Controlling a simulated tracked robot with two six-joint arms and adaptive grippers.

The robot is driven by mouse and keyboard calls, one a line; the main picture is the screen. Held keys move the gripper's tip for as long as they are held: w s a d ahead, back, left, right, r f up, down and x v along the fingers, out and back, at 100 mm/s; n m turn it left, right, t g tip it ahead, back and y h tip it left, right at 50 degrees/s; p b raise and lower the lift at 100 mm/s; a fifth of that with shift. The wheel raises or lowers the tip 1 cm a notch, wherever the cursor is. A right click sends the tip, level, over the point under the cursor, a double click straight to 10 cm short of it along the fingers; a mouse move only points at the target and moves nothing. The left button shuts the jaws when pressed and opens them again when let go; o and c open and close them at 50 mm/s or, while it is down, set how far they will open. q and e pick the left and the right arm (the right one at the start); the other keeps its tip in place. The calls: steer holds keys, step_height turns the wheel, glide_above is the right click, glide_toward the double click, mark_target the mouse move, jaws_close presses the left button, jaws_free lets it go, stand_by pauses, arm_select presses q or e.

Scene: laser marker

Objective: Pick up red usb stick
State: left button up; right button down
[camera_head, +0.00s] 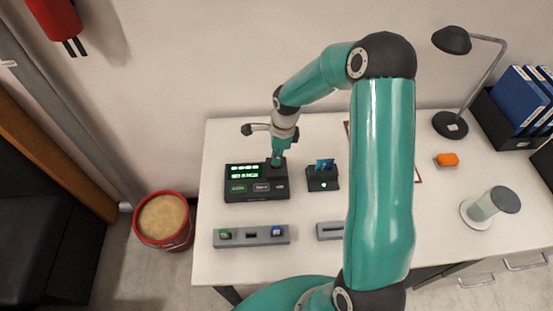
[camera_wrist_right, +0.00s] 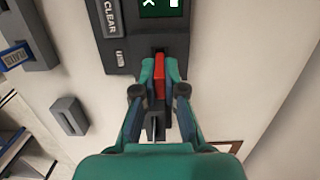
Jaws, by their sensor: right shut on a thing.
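The red usb stick (camera_wrist_right: 159,75) is between the fingertips of my right gripper (camera_wrist_right: 159,84) in the right wrist view. The gripper is shut on it, at the edge of the black marking device (camera_wrist_right: 118,58). I cannot tell whether the stick touches the device or sits in it. In the head view my right gripper (camera_head: 277,158) points down at the back right of the device (camera_head: 257,195), which has lit green displays. The stick is hidden there by the gripper. My left gripper is not in view.
A grey rack (camera_head: 251,236) with a green and a blue stick stands in front of the device. A slotted grey block (camera_head: 330,231) and a card holder (camera_head: 322,178) stand to the right. A lamp (camera_head: 450,124), orange sponge (camera_head: 447,160) and jar (camera_head: 488,204) are farther right.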

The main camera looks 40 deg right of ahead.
step_height(320, 180, up, 18)
steer(key=b, duration=0.1)
steer(key=shift+r+b, duration=0.2)
steer(key=shift+b, duration=0.15)
stand_by(0.4)
steer(key=s+a+b, duration=0.3)
steer(key=s+a, duration=0.2)
steer(key=a, duration=0.5)
steer(key=shift+s, duration=0.1)
stand_by(0.4)
